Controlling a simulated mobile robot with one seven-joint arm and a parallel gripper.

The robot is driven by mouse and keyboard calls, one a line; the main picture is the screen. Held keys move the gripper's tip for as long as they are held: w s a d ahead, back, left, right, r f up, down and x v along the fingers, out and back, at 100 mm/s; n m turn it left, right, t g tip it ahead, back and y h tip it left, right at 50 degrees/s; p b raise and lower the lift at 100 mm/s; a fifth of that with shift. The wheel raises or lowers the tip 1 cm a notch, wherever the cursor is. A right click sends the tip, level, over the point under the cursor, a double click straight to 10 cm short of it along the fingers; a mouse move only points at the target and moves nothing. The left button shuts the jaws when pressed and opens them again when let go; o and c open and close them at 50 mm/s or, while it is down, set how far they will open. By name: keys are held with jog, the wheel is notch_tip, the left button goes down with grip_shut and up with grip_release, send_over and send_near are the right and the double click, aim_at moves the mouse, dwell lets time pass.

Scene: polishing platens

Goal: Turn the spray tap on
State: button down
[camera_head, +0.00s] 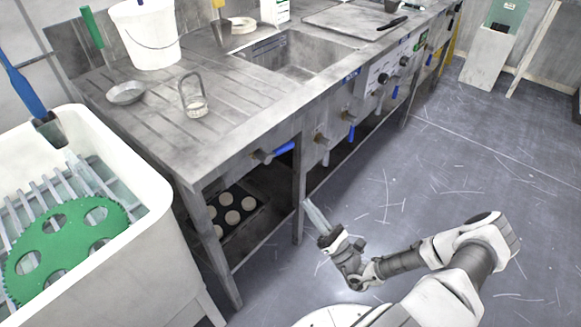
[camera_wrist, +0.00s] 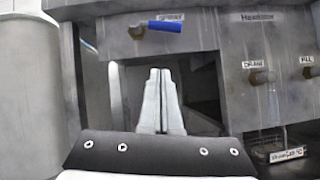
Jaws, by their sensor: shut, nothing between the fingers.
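A tap with a blue lever (camera_wrist: 165,25) sits on the bench's front panel, under a small label too blurred to read surely. Its lever lies about level, pointing right from the pivot. In the head view a blue-levered tap (camera_head: 284,148) at the near end of the front panel looks like the same one. My gripper (camera_head: 308,205) is in front of the bench, below and to the right of that tap and apart from it. In the wrist view my gripper's fingers (camera_wrist: 161,75) are together and empty, below the lever.
Taps marked drain (camera_wrist: 262,77) and fill (camera_wrist: 311,72) are to the right. Another blue lever (camera_head: 351,133) hangs down along the panel. A dark tray (camera_head: 236,217) is on the lower shelf. A white tub (camera_head: 150,215) stands left; the floor (camera_head: 400,180) to the right is clear.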

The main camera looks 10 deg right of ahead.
aim_at(280, 151)
jog(key=d+r+b+x, duration=0.1)
jog(key=x, duration=0.5)
jog(key=r+b+x, duration=0.1)
jog(key=x, duration=0.5)
jog(key=shift+d+r+h, duration=0.25)
jog(key=shift+r+h, duration=0.05)
jog(key=shift+w+d+r+n+y+p, duration=0.1)
jog(key=shift+w+r+n+y+p, duration=0.05)
jog(key=shift+r+n+y+p, duration=0.55)
jog(key=shift+f, duration=0.2)
